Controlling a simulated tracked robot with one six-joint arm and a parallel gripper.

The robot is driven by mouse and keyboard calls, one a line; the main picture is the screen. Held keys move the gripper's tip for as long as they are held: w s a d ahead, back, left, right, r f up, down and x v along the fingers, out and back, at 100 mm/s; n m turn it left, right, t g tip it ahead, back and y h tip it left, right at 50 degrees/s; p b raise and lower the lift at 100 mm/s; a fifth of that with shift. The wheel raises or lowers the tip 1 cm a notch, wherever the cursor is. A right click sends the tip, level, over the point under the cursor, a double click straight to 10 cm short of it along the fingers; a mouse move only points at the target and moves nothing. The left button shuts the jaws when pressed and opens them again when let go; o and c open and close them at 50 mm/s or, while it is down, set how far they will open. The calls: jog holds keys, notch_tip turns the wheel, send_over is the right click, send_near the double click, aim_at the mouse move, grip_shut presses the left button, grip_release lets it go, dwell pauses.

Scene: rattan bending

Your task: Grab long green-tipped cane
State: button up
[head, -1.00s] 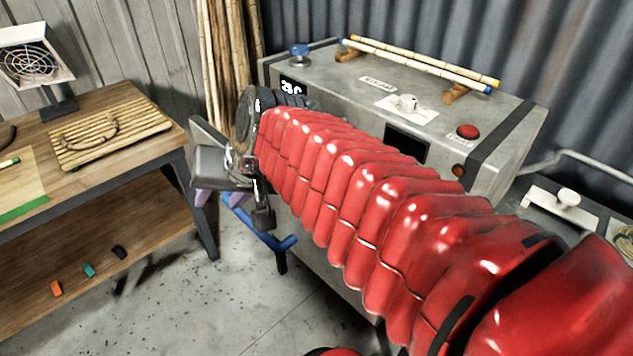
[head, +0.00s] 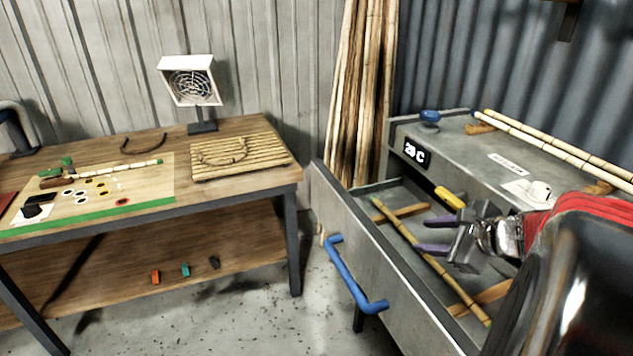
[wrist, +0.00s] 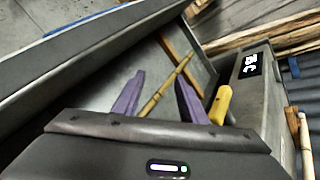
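The long green-tipped cane (head: 430,258) lies in the open drawer of the grey steam box, across two wooden rests; its green tip points to the back left. My gripper (head: 432,236) has purple fingers and is open, over the drawer just right of the cane. In the wrist view the cane (wrist: 165,90) shows between the two spread fingers of my gripper (wrist: 160,92), apart from both as far as I can see. Its near end is hidden there behind the gripper body.
The drawer front (head: 350,240) carries a blue handle (head: 350,280). Two canes (head: 560,145) rest on the box top. A workbench (head: 240,130) stands left, with open floor between.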

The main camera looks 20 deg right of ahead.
aim_at(439, 267)
jog(key=s+d+f+m, duration=0.1)
jog(key=s+m, duration=0.1)
jog(key=m, duration=0.1)
jog(key=s+d+f+m+t, duration=0.1)
jog(key=s+d+f+m, duration=0.1)
jog(key=s, duration=0.1)
jog(key=s+d+f+m, duration=0.1)
jog(key=s+d+m, duration=0.1)
jog(key=m, duration=0.1)
jog(key=shift+s+f+m+t+h, duration=0.15)
jog(key=shift+s+m+t+h, duration=0.15)
jog(key=shift+h, duration=0.1)
jog(key=shift+s+d+f+m, duration=0.1)
jog(key=shift+s+d+m, duration=0.1)
jog(key=shift+s+m, duration=0.15)
jog(key=shift+w, duration=0.1)
jog(key=x, duration=0.8)
jog(key=shift+w, duration=0.3)
jog(key=shift+w+f, duration=0.1)
jog(key=shift+x, duration=2.5)
jog(key=shift+d, duration=0.2)
